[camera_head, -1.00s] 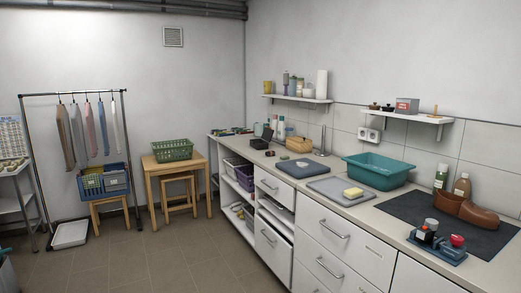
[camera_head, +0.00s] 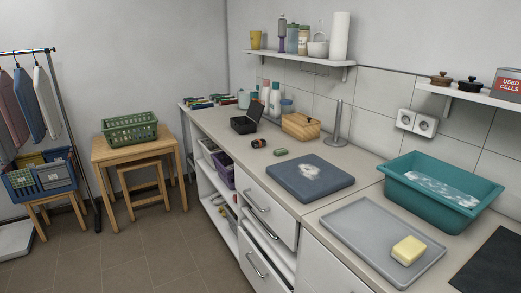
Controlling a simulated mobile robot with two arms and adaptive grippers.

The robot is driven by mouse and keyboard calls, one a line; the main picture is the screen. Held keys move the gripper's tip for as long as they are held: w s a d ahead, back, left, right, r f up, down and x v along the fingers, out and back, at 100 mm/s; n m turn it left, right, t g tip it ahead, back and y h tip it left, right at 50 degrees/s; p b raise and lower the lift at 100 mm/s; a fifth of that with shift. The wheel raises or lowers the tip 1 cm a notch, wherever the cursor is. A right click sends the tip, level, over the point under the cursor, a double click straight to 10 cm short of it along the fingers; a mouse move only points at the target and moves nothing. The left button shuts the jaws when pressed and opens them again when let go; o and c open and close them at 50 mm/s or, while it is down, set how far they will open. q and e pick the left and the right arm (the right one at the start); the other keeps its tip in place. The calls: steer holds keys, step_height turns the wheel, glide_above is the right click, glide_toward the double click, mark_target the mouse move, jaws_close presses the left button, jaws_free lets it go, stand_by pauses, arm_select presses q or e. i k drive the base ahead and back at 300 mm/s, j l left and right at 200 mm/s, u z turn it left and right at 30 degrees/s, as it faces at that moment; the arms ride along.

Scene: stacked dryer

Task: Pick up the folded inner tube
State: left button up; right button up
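A small dark bundle (camera_head: 259,143) lies on the countertop, left of a small green block (camera_head: 281,152) and in front of an open black box (camera_head: 245,122). It may be the folded inner tube, but it is too small to tell for sure. Nothing touches it. Neither of my grippers is in view.
The counter (camera_head: 222,135) also holds a blue-grey pad (camera_head: 309,176) with a white patch, a wooden box (camera_head: 301,126), a metal post (camera_head: 338,128), a grey tray (camera_head: 366,232) with a yellow sponge (camera_head: 409,250), and a teal basin (camera_head: 405,187). Floor (camera_head: 150,250) left of the counter is clear.

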mark_target(258, 142)
steer(key=i+z, duration=0.2)
steer(key=z, duration=0.45)
steer(key=i+j+z, duration=0.15)
steer(key=j+z, duration=0.2)
steer(key=j, duration=0.2)
steer(key=i+j+z, duration=0.1)
steer(key=j+z, duration=0.3)
steer(key=j, duration=0.15)
steer(key=j+z, duration=0.35)
steer(key=j, duration=0.2)
